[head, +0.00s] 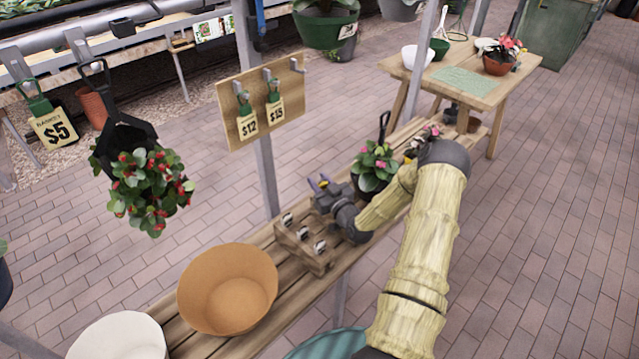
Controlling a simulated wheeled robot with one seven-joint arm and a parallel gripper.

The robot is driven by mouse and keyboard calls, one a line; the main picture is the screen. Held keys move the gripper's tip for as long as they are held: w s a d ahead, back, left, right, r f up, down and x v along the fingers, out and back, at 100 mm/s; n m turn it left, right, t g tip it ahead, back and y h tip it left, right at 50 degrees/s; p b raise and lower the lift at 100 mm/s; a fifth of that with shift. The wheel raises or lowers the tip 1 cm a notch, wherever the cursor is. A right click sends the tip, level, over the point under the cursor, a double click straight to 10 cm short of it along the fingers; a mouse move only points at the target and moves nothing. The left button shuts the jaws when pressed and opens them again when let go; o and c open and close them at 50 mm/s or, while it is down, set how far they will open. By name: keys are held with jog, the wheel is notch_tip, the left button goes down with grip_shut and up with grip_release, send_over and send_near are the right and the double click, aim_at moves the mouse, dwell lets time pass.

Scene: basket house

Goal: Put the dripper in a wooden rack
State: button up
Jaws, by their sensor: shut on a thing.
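My gripper (322,190) is over the slatted wooden bench, just behind and to the right of the wooden rack (303,248). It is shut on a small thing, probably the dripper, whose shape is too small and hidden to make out. The rack is a small stepped wooden piece on the bench. Several small dark and pale pieces sit along it. I cannot tell whether the gripped thing touches the rack.
A tan bowl (228,290) and a white pot (118,338) stand on the bench at the near left. A pink-flowered plant (375,165) stands right behind my gripper. A post with a price board (262,103) rises beside the bench. A red-flowered basket (150,190) hangs left.

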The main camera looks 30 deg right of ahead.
jog(key=shift+s+d+f+b, duration=0.1)
jog(key=shift+d+f+b, duration=0.1)
jog(key=shift+f, duration=0.3)
jog(key=shift+s+d+f+b, duration=0.15)
jog(key=shift+f+b, duration=0.1)
jog(key=shift+f, duration=0.2)
jog(key=shift+s+d+f+b, duration=0.1)
jog(key=shift+d+f+b, duration=0.1)
jog(key=shift+f, duration=0.3)
jog(key=o, duration=0.9)
jog(key=shift+f, duration=0.1)
jog(key=shift+c, duration=0.2)
jog(key=shift+s, duration=0.1)
jog(key=shift+s+f, duration=0.2)
jog(key=shift+s, duration=0.2)
jog(key=s+r+b, duration=0.1)
jog(key=s, duration=1.5)
jog(key=shift+d+r+b, duration=0.2)
jog(key=shift+r+b, duration=0.05)
jog(key=shift+b, duration=0.15)
jog(key=shift+w+r, duration=0.15)
